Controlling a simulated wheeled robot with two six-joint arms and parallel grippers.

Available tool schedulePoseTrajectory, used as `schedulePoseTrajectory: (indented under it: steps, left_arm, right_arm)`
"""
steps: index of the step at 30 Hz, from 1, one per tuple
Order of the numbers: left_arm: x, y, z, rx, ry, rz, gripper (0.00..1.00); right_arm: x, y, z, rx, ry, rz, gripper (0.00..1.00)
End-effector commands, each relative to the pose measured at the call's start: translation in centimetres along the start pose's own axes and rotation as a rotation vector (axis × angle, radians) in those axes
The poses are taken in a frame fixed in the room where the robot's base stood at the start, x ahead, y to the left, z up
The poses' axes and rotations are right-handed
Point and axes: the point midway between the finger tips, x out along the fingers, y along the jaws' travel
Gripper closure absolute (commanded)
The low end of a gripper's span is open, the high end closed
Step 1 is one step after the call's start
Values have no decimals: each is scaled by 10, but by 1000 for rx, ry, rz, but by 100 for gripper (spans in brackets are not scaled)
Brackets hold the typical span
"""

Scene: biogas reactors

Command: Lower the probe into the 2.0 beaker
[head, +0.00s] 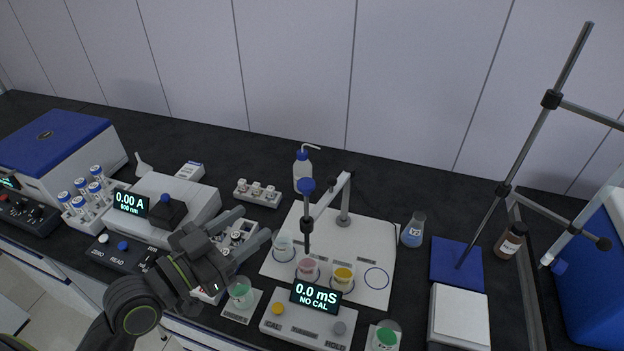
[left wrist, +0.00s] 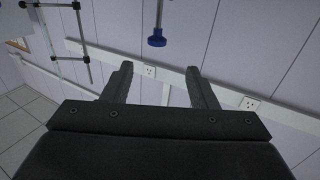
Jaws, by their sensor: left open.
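The probe (head: 307,225) is a dark upright rod with a blue knob (head: 307,186) on top, carried by a grey stand arm (head: 332,193). Its lower end is above or at the mouth of the pink beaker (head: 308,271); I cannot tell which. A clear beaker (head: 283,248) and a yellow beaker (head: 343,280) stand on either side. No 2.0 label is readable. My left gripper (head: 257,221) is open and empty, left of the probe. In the left wrist view the blue knob (left wrist: 156,41) shows beyond the open left fingers (left wrist: 158,67). My right gripper is not in view.
The meter (head: 312,310) in front reads 0.0 mS, NO CAL. An empty blue ring (head: 376,278) marks the white board's right side. A wash bottle (head: 302,168) stands behind. A flask (head: 413,232) and a tall rod stand (head: 505,187) are at right.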

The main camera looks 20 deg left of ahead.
Motion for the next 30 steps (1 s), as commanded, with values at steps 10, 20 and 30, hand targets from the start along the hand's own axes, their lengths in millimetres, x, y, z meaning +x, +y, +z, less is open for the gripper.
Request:
schedulePoseTrajectory:
  steps: [10,20,30]
  left_arm:
    - [50,1,-4,-7,5,2,47]
    - [111,2,-5,-7,2,3,47]
    - [155,1,-2,-2,0,3,47]
  right_arm:
    - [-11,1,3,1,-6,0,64]
    - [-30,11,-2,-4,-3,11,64]
    - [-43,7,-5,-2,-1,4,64]
